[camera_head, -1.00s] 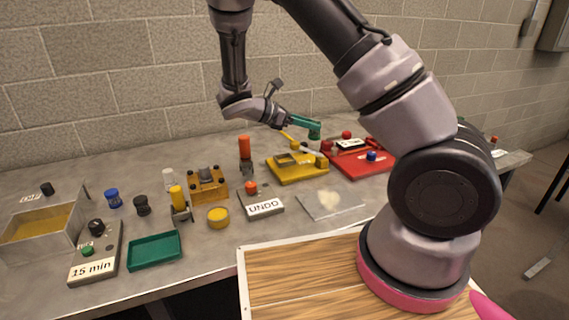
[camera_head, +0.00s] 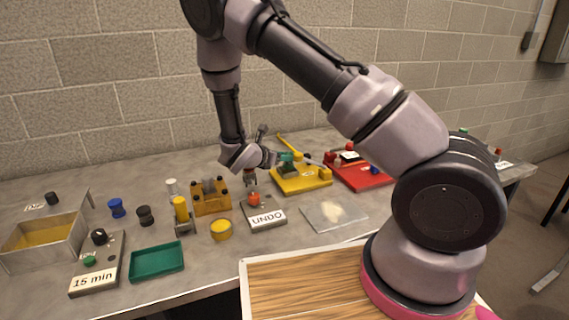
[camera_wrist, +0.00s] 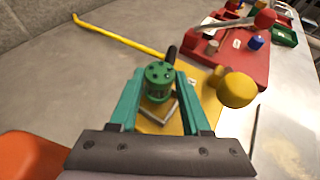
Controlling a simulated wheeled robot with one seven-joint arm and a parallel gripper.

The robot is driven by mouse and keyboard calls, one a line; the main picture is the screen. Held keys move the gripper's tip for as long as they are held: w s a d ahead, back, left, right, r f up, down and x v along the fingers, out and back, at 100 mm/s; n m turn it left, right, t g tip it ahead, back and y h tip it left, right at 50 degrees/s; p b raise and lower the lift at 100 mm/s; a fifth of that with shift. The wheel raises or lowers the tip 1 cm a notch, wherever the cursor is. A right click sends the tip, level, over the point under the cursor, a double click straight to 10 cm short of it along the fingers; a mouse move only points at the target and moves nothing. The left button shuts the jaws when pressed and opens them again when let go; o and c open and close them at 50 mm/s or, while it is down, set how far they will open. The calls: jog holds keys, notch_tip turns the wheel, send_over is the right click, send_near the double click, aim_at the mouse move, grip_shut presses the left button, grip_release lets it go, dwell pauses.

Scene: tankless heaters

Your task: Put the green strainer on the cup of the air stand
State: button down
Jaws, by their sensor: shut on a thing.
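My gripper (camera_head: 289,157) is shut on the green strainer (camera_wrist: 159,74), a short green cylinder with holes in its top face. In the wrist view the strainer sits upright between the two teal fingers. It is over the yellow board (camera_head: 312,185), in line with a square metal frame (camera_wrist: 160,120). I cannot tell whether it touches anything below. No stand has a readable "air" label, so I cannot tell which one is the air stand. The cup is not clearly seen. My wrist hides part of the area behind the UNDO box.
A yellow lever (camera_wrist: 120,36) and a yellow knob (camera_wrist: 238,88) are close to the strainer. A red board (camera_head: 366,180) lies to the right. The UNDO box (camera_head: 266,218), a clear plate (camera_head: 335,215) and a green tray (camera_head: 157,262) are nearer the front edge. An orange object (camera_wrist: 30,155) is at the lower left.

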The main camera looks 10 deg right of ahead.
jog(key=shift+f, duration=1.15)
jog(key=shift+c, duration=1.8)
grip_release()
jog(key=shift+f, duration=0.1)
